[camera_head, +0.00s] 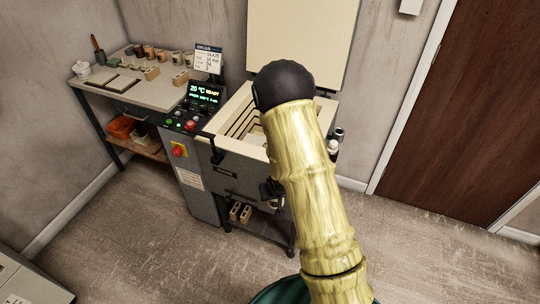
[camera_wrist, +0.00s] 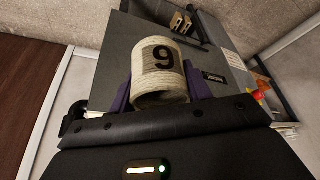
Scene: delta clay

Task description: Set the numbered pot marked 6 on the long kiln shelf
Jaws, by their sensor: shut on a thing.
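My gripper (camera_wrist: 160,98) is shut on a pale, ribbed cylindrical pot (camera_wrist: 176,83), with a purple finger on each side. The pot is held in front of the grey kiln body. In the head view my arm hides the pot and most of the gripper. The open kiln (camera_head: 207,148) has a pale, stepped chamber, partly covered by my arm. I cannot make out the long kiln shelf for certain.
The control box (camera_head: 195,107) stands beside the kiln. The kiln lid (camera_head: 304,45) is raised. Bricks (camera_head: 240,212) lie below. Floor at right is clear before a brown door (camera_head: 470,110).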

